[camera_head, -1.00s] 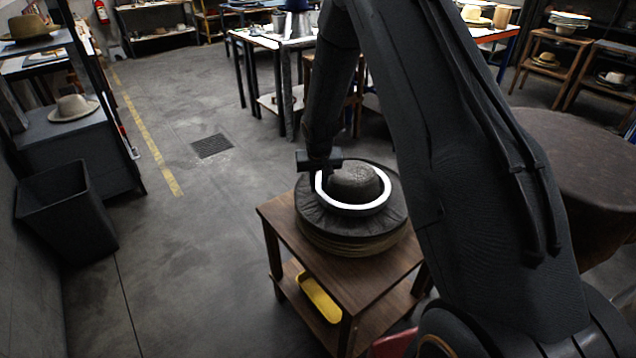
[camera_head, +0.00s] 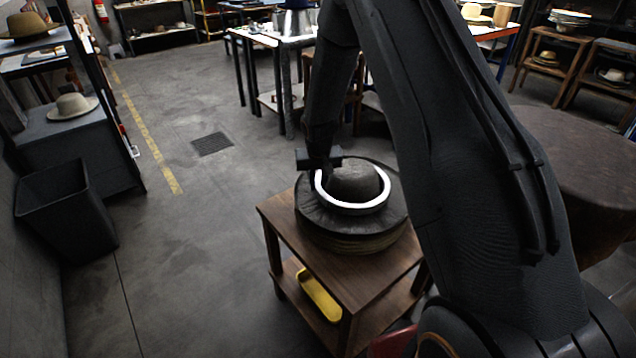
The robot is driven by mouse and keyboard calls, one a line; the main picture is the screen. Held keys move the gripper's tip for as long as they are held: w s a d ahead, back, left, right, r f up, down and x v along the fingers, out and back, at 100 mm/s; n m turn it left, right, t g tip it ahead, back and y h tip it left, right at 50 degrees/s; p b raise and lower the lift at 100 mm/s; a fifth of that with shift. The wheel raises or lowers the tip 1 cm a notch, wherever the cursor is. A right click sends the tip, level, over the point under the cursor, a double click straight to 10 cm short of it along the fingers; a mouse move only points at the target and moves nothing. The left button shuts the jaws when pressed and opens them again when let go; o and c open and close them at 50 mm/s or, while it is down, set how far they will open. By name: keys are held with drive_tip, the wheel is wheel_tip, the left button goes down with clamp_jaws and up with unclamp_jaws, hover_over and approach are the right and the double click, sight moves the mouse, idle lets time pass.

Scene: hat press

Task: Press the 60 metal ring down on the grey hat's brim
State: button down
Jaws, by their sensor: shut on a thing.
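The grey hat's rounded crown (camera_head: 354,181) stands up in the middle of a dark round base on a wooden stand. The bright metal ring (camera_head: 352,207) lies around the crown, low down near the brim. Whether it touches the brim all round cannot be told from here. My gripper (camera_head: 318,178) is at the ring's left edge and shut on it. Its fingertips are dark and partly hidden. The number on the ring cannot be read. The brim is hard to tell from the dark round base (camera_head: 318,217).
The wooden stand (camera_head: 365,272) has a lower shelf with a yellow object (camera_head: 320,295). A large brown round-topped thing (camera_head: 570,160) stands to the right. A dark bin (camera_head: 65,215) and shelves with hats are at the left. The floor between is clear.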

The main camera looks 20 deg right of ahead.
drive_tip(key=shift+f+b, duration=0.4)
drive_tip(key=shift+f, duration=0.15)
idle(0.5)
drive_tip(key=shift+s+f, duration=0.2)
idle(3.3)
drive_tip(key=shift+r, duration=0.15)
idle(1.5)
